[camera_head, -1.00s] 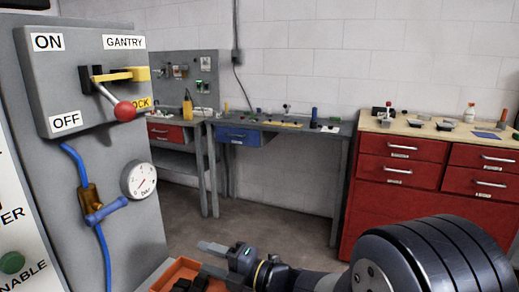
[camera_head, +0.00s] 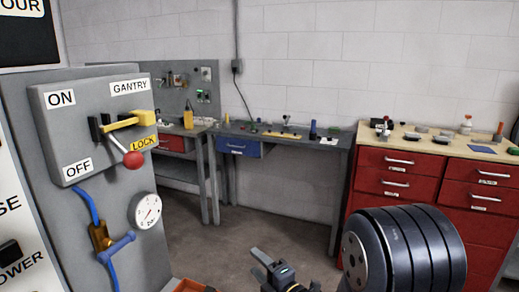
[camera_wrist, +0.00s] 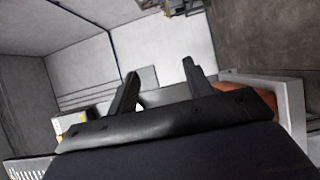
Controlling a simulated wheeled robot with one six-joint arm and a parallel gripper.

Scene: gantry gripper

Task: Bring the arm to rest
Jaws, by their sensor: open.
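My gripper (camera_head: 257,264) is low in the middle of the head view, over the grey floor, in front of the workbenches. In the wrist view its two dark fingers (camera_wrist: 160,72) stand apart with nothing between them. Past them is a pale grey surface. My dark ribbed arm link (camera_head: 405,250) fills the lower right of the head view. Part of the arm is cut off by the bottom edge.
At left stands a grey panel (camera_head: 65,130) with a red-knobbed lever (camera_head: 133,159), yellow lock piece (camera_head: 121,124), gauge (camera_head: 148,211) and blue valve (camera_head: 118,247). An orange bin (camera_head: 190,286) is at the bottom edge. Benches and red drawers (camera_head: 400,184) stand behind; floor between is clear.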

